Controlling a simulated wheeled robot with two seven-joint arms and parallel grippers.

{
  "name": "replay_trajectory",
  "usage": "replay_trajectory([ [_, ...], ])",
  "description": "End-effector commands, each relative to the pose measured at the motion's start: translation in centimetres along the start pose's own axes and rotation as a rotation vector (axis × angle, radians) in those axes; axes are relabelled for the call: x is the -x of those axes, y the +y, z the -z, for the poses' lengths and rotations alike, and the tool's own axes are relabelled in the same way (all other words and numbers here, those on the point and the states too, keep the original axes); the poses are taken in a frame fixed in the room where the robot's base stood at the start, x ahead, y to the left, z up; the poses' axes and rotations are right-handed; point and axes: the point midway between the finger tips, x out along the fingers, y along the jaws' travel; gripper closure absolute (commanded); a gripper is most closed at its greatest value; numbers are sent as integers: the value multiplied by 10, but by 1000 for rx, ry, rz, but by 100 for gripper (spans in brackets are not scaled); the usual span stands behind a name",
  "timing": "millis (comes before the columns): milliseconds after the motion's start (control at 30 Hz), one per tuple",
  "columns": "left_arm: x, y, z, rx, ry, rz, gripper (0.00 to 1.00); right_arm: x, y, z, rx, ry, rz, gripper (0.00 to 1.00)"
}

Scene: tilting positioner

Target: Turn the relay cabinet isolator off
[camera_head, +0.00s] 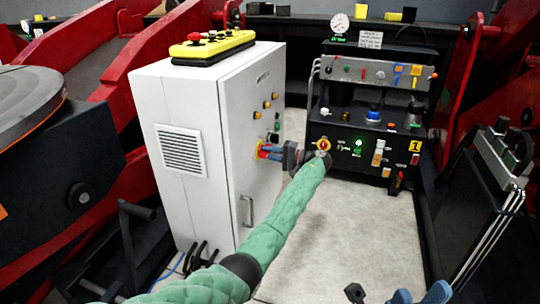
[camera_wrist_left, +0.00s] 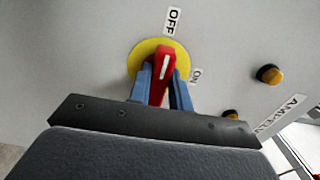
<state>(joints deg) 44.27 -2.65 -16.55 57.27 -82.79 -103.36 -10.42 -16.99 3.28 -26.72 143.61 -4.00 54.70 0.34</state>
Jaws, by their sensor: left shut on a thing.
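The relay cabinet (camera_head: 215,140) is a tall white box left of centre in the head view. Its isolator (camera_head: 259,155) is on the right-hand face; in the left wrist view it shows as a red handle (camera_wrist_left: 162,72) on a round yellow plate (camera_wrist_left: 140,58). My left gripper (camera_wrist_left: 163,95) is shut on the red handle, one blue finger on each side. At the bottom edge of the head view, my right gripper (camera_head: 420,296) shows apart, partly cut off.
A yellow control pendant (camera_head: 213,47) lies on the cabinet top. Yellow buttons (camera_wrist_left: 268,74) sit right of the isolator. A cabinet door handle (camera_head: 247,210) is below it. A black control console (camera_head: 370,110) stands behind, right. Red machine arms (camera_head: 130,80) flank the area. Pale floor (camera_head: 345,235) is clear.

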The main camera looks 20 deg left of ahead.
Motion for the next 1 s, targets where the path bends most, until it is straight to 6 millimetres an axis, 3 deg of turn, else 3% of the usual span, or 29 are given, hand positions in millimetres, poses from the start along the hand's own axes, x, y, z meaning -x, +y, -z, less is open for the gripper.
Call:
replay_trajectory([
  [433, 0, 4, -1, 4, -3, -2, 100, 1, 1, 0, 1, -3, 1, 64],
  [467, 0, 4, -1, 4, -3, -2, 74, 1, 1, 0, 1, -3, 1, 64],
  [533, 0, 3, -1, 4, -2, -1, 60, 1, 1, 0, 1, -3, 1, 64],
  [1000, 8, 1, 0, 5, 0, -1, 58, 0, 1, 0, 2, -3, 3, 64],
])
